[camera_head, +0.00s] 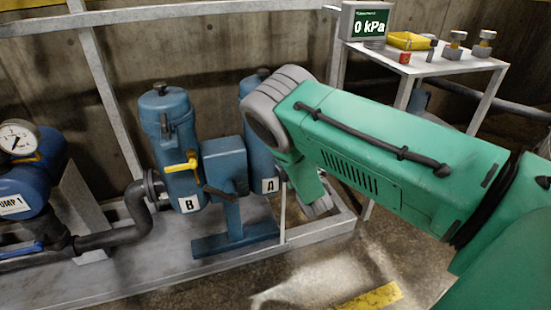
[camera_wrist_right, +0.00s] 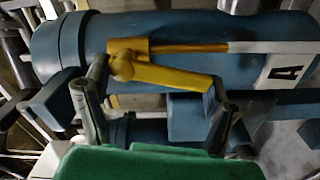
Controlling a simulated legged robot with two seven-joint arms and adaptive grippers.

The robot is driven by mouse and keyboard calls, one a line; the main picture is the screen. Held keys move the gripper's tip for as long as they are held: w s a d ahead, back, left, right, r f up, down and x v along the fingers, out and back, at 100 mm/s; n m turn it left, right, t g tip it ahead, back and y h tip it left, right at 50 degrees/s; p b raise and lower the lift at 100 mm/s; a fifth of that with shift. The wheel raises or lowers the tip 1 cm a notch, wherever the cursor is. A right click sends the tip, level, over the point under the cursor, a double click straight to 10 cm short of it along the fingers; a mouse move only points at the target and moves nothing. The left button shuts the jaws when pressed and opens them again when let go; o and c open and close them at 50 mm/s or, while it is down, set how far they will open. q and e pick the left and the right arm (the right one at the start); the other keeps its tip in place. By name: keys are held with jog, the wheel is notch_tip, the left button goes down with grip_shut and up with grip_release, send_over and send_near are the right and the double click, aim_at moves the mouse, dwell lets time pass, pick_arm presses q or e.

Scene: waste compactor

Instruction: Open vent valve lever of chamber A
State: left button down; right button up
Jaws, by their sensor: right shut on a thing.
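Chamber A is a blue cylinder (camera_head: 251,90) behind my right arm in the head view, its "A" label (camera_head: 270,185) showing low down. In the right wrist view chamber A (camera_wrist_right: 190,30) lies sideways, with its label (camera_wrist_right: 285,72) at right. Its yellow vent lever (camera_wrist_right: 165,75) runs nearly along the chamber's length, tilted slightly from it. My right gripper (camera_wrist_right: 158,79) is shut on this lever, one finger by each end of the yellow part. The head view hides this grip behind my green arm. My left gripper is in neither view.
Chamber B (camera_head: 170,125) stands left of A with its own yellow lever (camera_head: 181,167). A blue valve box on a stand (camera_head: 225,165) is between them. A pump with a gauge (camera_head: 18,138) is far left.

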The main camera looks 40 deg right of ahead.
jog(key=shift+d+n, duration=0.15)
jog(key=shift+n, duration=0.55)
jog(key=shift+d+f+n+b, duration=0.15)
jog(key=shift+n+b, duration=0.2)
jog(key=shift+n, duration=0.45)
jog(key=o, duration=1.4)
jog(key=shift+o, duration=1.4)
jog(key=shift+d+f, duration=0.1)
jog(key=shift+f, duration=0.05)
